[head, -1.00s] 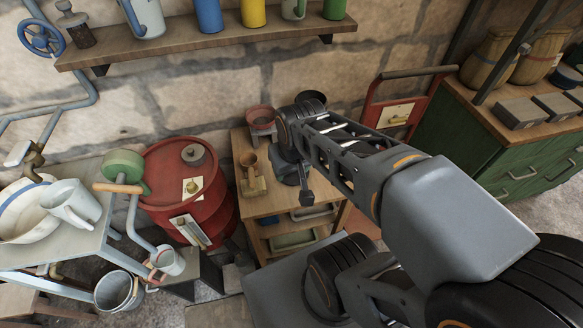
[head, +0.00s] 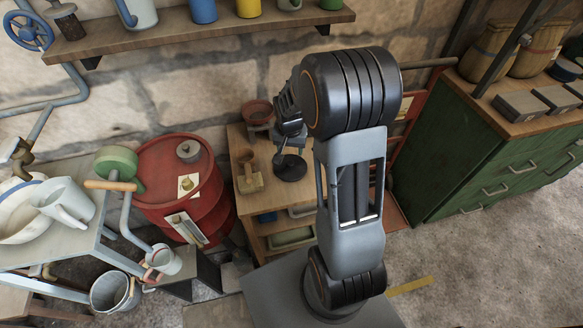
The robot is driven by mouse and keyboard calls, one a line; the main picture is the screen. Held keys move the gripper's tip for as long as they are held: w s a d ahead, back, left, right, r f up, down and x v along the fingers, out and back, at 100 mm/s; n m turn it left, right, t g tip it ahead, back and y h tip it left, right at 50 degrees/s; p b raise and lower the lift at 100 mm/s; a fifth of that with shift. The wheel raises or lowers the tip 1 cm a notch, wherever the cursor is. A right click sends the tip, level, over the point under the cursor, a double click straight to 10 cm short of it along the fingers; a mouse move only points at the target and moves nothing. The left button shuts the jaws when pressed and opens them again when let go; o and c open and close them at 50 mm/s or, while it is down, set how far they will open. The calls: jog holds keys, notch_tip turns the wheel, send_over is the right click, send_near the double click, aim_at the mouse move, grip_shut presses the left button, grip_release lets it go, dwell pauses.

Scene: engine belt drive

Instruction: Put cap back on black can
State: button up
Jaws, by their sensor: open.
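A dark, round, flat-topped thing (head: 290,168) sits on the small wooden table (head: 237,137), near its middle. I cannot tell whether it is the black can, its cap or something else. My gripper (head: 279,156) hangs over the table, just above and left of this dark thing. Its jaws are open, and I see nothing held between them. I cannot make out whether it touches the dark thing. My arm covers the right part of the table.
A red bowl on a stand (head: 257,112) and a small brown cup on a wooden block (head: 247,170) stand on the table's left side. A red drum (head: 165,160) stands to the left. A shelf (head: 200,35) with several mugs runs above. A green cabinet (head: 480,150) stands right.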

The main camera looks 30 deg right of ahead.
aim_at(291, 163)
jog(key=shift+w+d+f, duration=0.1)
jog(key=shift+w+f, duration=0.1)
jog(key=shift+f, duration=2.05)
jog(key=shift+w+d+f, duration=0.1)
jog(key=shift+w+f, duration=0.05)
jog(key=shift+f, duration=2.1)
jog(key=shift+c, duration=0.2)
grip_shut()
